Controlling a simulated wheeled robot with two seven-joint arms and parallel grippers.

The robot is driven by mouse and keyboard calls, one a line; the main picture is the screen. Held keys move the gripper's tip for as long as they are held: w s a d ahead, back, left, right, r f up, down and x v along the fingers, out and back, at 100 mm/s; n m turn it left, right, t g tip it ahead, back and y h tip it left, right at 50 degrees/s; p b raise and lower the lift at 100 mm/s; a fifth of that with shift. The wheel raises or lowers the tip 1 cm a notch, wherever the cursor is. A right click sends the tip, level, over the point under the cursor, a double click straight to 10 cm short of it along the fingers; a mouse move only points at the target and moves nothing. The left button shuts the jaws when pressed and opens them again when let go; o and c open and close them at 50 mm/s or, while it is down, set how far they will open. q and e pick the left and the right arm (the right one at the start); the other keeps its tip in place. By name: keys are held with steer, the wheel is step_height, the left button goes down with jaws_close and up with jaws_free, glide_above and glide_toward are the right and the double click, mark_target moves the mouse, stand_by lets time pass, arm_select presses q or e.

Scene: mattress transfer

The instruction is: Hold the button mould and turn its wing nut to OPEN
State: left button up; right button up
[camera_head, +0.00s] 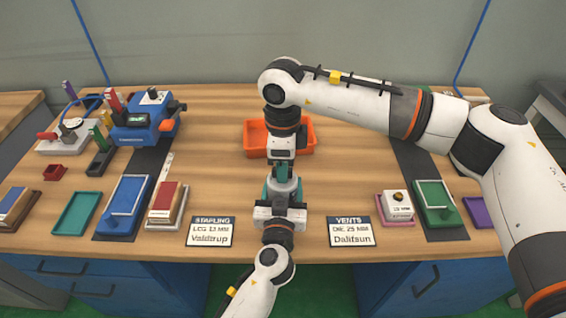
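A small teal and grey piece, apparently the button mould (283,188), is at the table's front centre, between my two grippers. My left gripper (281,205) reaches it from the front edge, with its white finger blocks on either side of the lower part. It appears shut on the mould. My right gripper (282,169) comes down from behind, its tip at the mould's top end. Its fingers are too small and overlapped to tell if they are open or shut. The wing nut and any OPEN mark cannot be made out.
An orange bin (256,138) stands just behind my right gripper. Two label signs, Valdarup (211,232) and Dalifsun (351,232), stand at the front edge. A blue machine (143,122) and several trays are at left; a green tray (436,203) is at right.

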arm_select(q)
steer(key=shift+r, duration=0.15)
arm_select(e)
step_height(320, 180, up, 12)
stand_by(0.5)
arm_select(q)
steer(key=o, duration=1.5)
steer(key=shift+o, duration=0.2)
